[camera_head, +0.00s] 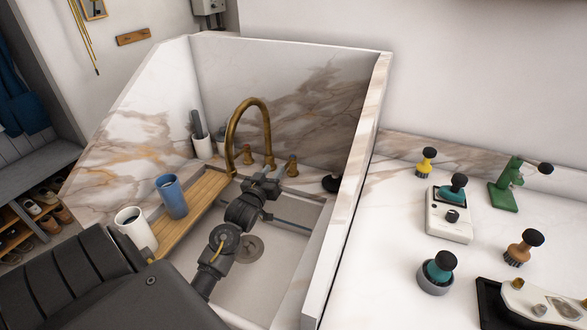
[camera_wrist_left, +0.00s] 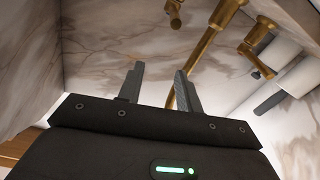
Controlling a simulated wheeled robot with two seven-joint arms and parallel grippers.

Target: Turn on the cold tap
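The brass tap's tall curved spout (camera_head: 264,118) rises at the back of the stone sink. It has a left handle (camera_head: 247,155) and a right handle (camera_head: 291,166); I cannot tell which is cold. My left gripper (camera_head: 277,173) is low in front of the tap, close to the right handle; contact cannot be made out. In the left wrist view its two fingers (camera_wrist_left: 160,82) are apart with nothing between them. That view also shows the spout (camera_wrist_left: 205,45), one handle with its lever (camera_wrist_left: 258,42) and part of another handle (camera_wrist_left: 175,8). My right gripper is not in view.
A wooden board (camera_head: 203,194) spans the sink's left side, with a blue cup (camera_head: 172,197) and a white cup (camera_head: 135,228) on it. A high stone wall (camera_head: 348,190) bounds the sink's right side. Several brushes stand on the right counter.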

